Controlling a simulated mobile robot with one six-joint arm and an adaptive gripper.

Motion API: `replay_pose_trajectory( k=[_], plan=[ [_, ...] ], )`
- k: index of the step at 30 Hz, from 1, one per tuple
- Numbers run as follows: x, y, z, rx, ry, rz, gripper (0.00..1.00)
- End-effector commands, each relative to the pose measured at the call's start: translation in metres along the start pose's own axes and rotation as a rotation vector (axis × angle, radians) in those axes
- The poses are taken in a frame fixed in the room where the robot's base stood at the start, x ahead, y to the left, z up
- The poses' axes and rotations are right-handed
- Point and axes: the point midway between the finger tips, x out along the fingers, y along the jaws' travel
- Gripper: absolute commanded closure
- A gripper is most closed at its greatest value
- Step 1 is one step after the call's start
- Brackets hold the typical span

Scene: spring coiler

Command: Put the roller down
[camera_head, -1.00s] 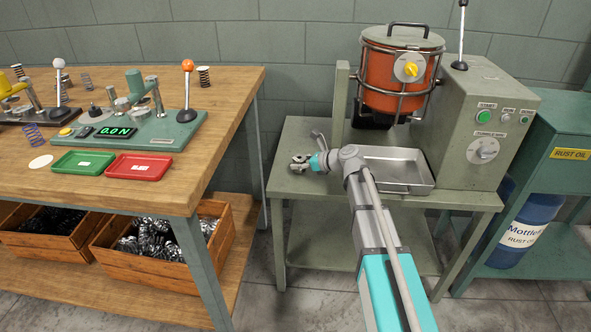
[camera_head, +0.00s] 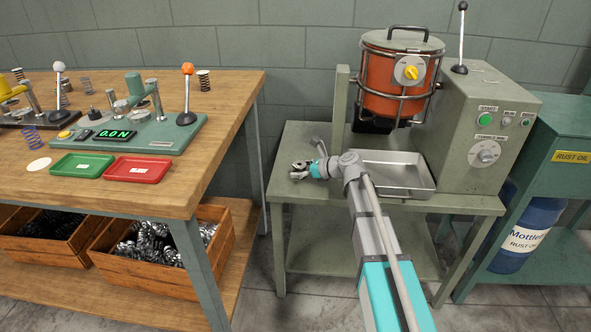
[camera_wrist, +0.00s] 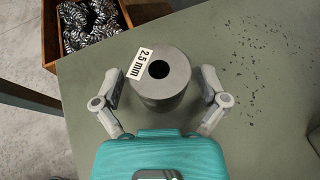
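The roller (camera_wrist: 162,76) is a grey cylinder with a dark central hole and a white "2.5 mm" label. In the wrist view it stands upright on the green-grey stand top (camera_wrist: 255,115), between the two fingers of my gripper (camera_wrist: 160,84). The fingers are spread, with a gap showing on each side of the roller. In the head view my gripper (camera_head: 300,169) is low over the left part of the stand top (camera_head: 340,196); the roller cannot be made out clearly there.
A metal tray (camera_head: 425,188) lies right of my wrist, below the orange pot (camera_head: 380,80) and beside the control box (camera_head: 485,105). The stand's left edge is close to my gripper. The wooden bench (camera_head: 185,190) stands further left, beyond a gap.

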Motion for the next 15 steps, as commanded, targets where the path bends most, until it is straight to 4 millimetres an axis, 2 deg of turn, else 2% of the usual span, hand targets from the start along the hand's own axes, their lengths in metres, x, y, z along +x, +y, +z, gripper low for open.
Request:
replay_pose_trajectory(
  k=[15],
  plan=[
    [-0.0064, 0.0001, 0.0034, 0.0, 0.0, -0.001, 0.06]
  ],
)
